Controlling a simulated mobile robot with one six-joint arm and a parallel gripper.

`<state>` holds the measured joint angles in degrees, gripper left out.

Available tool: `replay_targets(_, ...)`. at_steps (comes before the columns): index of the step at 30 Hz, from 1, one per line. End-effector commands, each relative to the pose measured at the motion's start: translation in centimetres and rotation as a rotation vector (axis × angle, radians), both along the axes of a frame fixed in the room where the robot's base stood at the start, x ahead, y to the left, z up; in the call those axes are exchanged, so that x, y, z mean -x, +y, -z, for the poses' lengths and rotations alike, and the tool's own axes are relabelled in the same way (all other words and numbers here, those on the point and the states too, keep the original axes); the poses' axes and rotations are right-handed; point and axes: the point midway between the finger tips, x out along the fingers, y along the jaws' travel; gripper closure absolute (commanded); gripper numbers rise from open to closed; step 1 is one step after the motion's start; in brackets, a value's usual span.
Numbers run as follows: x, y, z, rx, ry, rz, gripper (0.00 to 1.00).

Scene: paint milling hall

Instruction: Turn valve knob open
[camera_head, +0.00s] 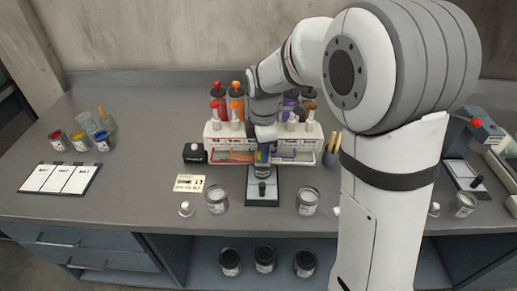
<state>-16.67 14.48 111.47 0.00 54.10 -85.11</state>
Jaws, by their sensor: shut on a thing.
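My gripper (263,166) points down in front of the white rack (222,141) at the middle of the bench. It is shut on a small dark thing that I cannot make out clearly. The rack bears several bottles with coloured tops: red and orange ones (236,108) on the left, purple and dark red ones (291,101) on the right. My arm hides the middle of the rack. No valve knob can be told apart with certainty. A small dark knob-like piece (262,189) stands on a dark-edged plate (262,201) just below my gripper.
Glass jars (217,204) and (307,205) stand either side of the plate. A black box (194,153), a label card (189,183) and a brush cup (332,156) stand near the rack. Paint pots (80,141) and a sheet board (60,179) are at left.

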Motion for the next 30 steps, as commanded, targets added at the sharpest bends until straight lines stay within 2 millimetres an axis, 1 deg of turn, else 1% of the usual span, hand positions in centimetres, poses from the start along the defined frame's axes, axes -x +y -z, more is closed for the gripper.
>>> replay_targets(1, -0.1, 0.0, -0.1, 0.000, -0.004, -0.001, 0.71)
replay_targets(8, -0.1, 0.0, -0.1, 0.000, -0.002, 0.000, 0.52)
replay_targets(14, 0.0, 0.0, 0.0, 0.000, -0.002, 0.000, 0.52)
replay_targets(17, 0.0, 0.0, -0.4, 0.000, -0.002, 0.001, 0.52)
replay_targets(20, -0.1, 0.0, -1.6, -0.001, -0.006, 0.001, 0.52)
replay_targets(27, -0.1, 0.0, -5.7, -0.001, -0.005, 0.000, 0.52)
replay_targets(30, -0.1, 0.0, -6.9, -0.001, -0.004, 0.000, 0.52)
